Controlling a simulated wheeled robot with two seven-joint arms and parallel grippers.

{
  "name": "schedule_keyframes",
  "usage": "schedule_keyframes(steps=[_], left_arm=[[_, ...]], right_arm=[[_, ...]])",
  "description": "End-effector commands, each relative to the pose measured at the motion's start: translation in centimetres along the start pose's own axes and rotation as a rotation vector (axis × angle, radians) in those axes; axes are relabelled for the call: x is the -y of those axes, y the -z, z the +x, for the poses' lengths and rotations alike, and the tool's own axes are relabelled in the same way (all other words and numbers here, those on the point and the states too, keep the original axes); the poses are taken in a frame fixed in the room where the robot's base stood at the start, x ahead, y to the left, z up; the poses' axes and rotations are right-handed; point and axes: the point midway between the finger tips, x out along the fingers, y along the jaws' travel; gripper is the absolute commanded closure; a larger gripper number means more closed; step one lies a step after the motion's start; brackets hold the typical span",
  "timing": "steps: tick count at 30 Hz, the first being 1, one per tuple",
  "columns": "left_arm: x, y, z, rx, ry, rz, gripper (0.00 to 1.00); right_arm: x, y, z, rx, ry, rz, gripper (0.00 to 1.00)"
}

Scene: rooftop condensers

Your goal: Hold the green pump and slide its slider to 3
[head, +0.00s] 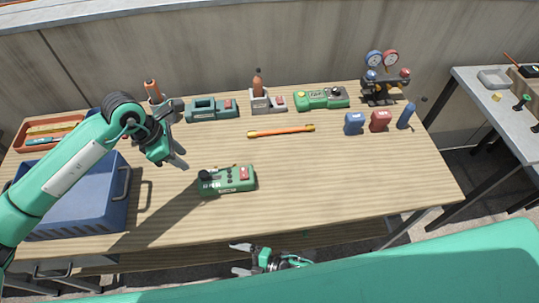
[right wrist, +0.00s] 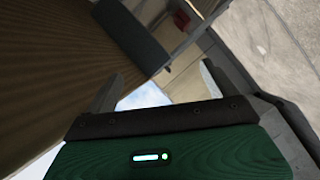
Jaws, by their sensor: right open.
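A green boxy device (head: 228,180) with black knobs and a small red part on top lies near the front middle of the table; I take it as the green pump. Its slider and scale marks are too small to read. My left gripper (head: 183,136) is above the table, up and left of this device, with its fingers apart and nothing between them. My right gripper (head: 240,259) is low in front of the table's front edge, apart from the device. In the right wrist view its fingers (right wrist: 160,84) are spread and empty.
A blue bin (head: 80,222) stands at the left, near an orange tray (head: 30,137). At the back are a dark green device (head: 212,108), a brighter green device (head: 322,98) and a gauge set (head: 384,85). The front right is clear.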

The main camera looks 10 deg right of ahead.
Motion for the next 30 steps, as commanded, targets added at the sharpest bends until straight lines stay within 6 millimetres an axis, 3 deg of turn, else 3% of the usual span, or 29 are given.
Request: schedule_keyframes(steps=[1,6,13,15,23,30], left_arm=[[0.0,0.0,0.0,0.0,0.0,0.0,0.64],[0.0,0.0,0.0,0.0,0.0,0.0,0.64],[0.0,0.0,0.0,0.0,0.0,0.0,0.64],[0.0,0.0,0.0,0.0,0.0,0.0,0.64],[0.0,0.0,0.0,0.0,0.0,0.0,0.64],[0.0,0.0,0.0,0.0,0.0,0.0,0.64]], right_arm=[[-1.0,2.8,0.6,-0.096,-0.011,-0.077,0.11],[-2.6,12.0,0.6,-0.411,-0.056,-0.314,0.11],[-2.8,21.2,-2.4,-0.746,-0.13,-0.529,0.11],[-4.3,23.1,-3.0,-0.831,-0.185,-0.622,0.11],[-14.0,19.4,1.3,-0.729,-0.36,-0.864,0.11],[-26.6,15.3,4.4,-0.554,-0.552,-1.132,0.11]])
